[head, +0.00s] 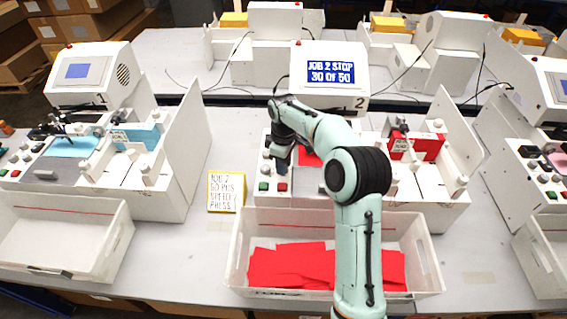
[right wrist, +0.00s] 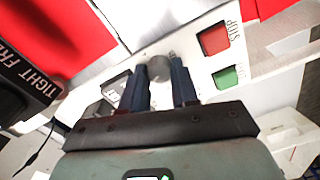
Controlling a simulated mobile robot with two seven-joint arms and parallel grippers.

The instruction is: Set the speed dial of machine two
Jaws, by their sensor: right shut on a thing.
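Machine two (head: 440,200) stands in the middle of the head view, with a "2" under its screen (head: 330,73), which reads "JOB 2 STOP 30 OF 50". My right gripper (head: 282,165) reaches down to the left end of its control panel. In the right wrist view, the two dark fingers of my right gripper (right wrist: 160,75) are closed around a round grey dial knob (right wrist: 159,68). The knob's markings cannot be read. The red button (right wrist: 214,39) labelled STOP and the green button (right wrist: 226,77) are beside it. My left gripper is not in view.
A yellow-edged note card (head: 226,192) left of the machine reads "JOB 2, 50 PCS", with a speed line too small to read. A white bin (head: 237,265) in front holds red sheets (head: 290,265). Similar machines stand left (head: 150,190) and right (head: 500,140).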

